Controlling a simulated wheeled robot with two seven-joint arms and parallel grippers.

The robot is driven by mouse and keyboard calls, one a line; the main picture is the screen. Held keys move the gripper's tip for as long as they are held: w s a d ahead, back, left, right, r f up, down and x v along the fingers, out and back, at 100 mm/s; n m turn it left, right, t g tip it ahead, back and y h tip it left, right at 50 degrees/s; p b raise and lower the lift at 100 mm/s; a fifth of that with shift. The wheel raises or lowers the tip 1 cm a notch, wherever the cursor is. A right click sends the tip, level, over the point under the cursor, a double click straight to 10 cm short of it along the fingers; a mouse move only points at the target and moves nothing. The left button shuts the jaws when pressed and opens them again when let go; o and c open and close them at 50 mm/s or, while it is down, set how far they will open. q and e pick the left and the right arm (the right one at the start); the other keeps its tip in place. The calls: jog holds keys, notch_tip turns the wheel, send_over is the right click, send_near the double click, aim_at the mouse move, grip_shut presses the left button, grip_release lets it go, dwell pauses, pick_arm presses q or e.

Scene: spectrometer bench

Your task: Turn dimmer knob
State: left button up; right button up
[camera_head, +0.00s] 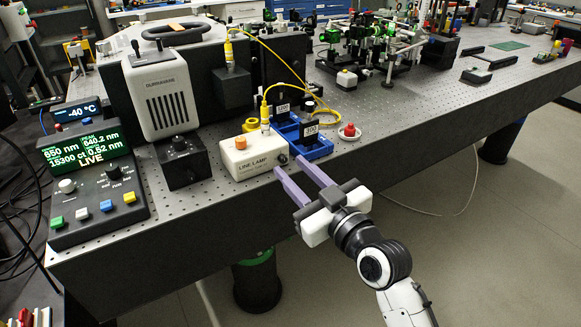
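A black box (184,170) with a round black knob (179,144) on top stands at the front of the bench, left of the white line lamp box (252,160). The lamp box has an orange button (240,143) and a small dark round part (282,159) at its right end. No label marks which one is the dimmer knob. My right gripper (291,166) is open and empty, its two purple fingers pointing at the bench's front edge. Its left fingertip is close to the lamp box's right end; contact cannot be told. My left gripper is out of view.
A control panel (95,200) with a lit display and coloured buttons is at the left. A yellow cable (285,65) arches behind. Bare perforated bench top (420,110) extends right.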

jog(key=shift+x, duration=1.05)
jog(key=shift+c, duration=0.3)
